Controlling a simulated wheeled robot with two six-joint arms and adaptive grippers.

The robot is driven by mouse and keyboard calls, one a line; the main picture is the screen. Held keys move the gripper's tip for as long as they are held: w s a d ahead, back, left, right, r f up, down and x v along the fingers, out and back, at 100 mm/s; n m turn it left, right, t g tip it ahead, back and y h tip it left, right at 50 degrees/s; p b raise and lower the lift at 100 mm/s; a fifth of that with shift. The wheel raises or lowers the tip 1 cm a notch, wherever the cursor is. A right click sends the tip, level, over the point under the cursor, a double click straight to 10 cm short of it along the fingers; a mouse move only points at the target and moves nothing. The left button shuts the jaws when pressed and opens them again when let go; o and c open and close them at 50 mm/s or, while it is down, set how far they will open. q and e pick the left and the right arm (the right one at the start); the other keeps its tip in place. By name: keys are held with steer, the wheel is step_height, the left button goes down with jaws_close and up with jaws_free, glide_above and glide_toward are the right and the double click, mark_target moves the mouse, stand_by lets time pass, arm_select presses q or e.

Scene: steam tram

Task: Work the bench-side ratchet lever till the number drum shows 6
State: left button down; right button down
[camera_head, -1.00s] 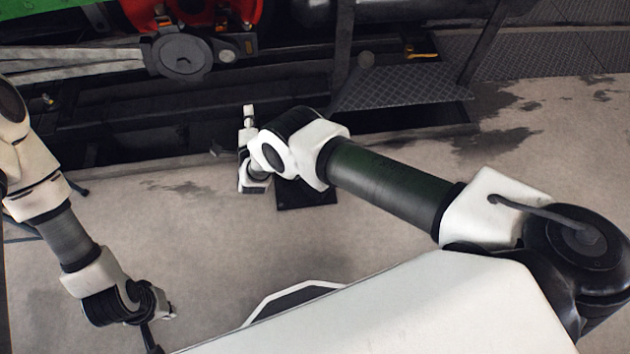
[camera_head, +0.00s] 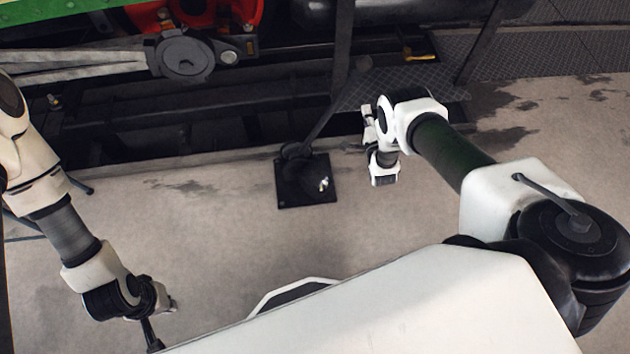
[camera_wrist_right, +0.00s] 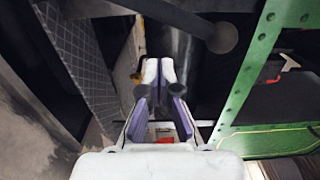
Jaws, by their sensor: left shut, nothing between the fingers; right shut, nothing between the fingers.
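The ratchet lever is a dark rod (camera_head: 322,122) rising from a black square base plate (camera_head: 284,196) on the floor, leaning up and right to a round knob (camera_head: 365,89). The drum by the plate bears a small white mark (camera_head: 323,184), too small to read. My right gripper (camera_head: 367,110) is shut and empty, close to the knob in the head view. In the right wrist view the fingers (camera_wrist_right: 160,72) lie left of the knob (camera_wrist_right: 222,38), apart from it in the picture. My left gripper (camera_head: 169,303) is shut, low at the left, far from the lever, and mostly hidden.
The tram's dark underframe and red parts (camera_head: 245,12) run along the back. A chequered step plate (camera_head: 400,78) and its dark post stand behind the lever. A green frame (camera_wrist_right: 240,90) shows in the right wrist view.

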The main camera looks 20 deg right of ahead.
steer(key=shift+s+d+f, duration=0.1)
steer(key=shift+s+d, duration=0.05)
steer(key=shift+d, duration=0.4)
steer(key=shift+s+d+f, duration=0.1)
steer(key=shift+d, duration=0.45)
steer(key=b+x, duration=0.9)
steer(key=x, duration=0.2)
